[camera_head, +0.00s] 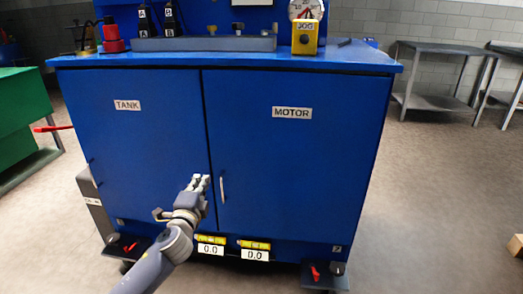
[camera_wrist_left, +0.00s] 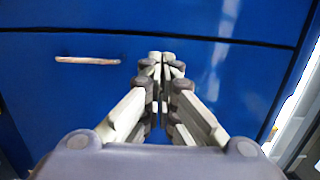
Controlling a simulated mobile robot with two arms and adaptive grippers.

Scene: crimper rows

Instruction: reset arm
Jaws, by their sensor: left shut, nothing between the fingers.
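My left gripper (camera_head: 200,182) is in front of the blue cabinet (camera_head: 290,165), near the seam between its two doors. Its fingers are together with nothing between them, as the left wrist view (camera_wrist_left: 161,62) also shows. A slim metal handle (camera_head: 222,190) on the MOTOR door is just right of the gripper. In the left wrist view the handle (camera_wrist_left: 88,60) lies to the left of the fingers, apart from them. My right gripper is not in view.
The TANK door (camera_head: 140,150) and MOTOR door look closed. Yellow units with 0.0 displays (camera_head: 255,248) sit low on the cabinet. A yellow JOG box (camera_head: 305,37) stands on top. A green bench (camera_head: 20,125) is at left, grey tables (camera_head: 440,48) at back right. Floor at right is mostly clear.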

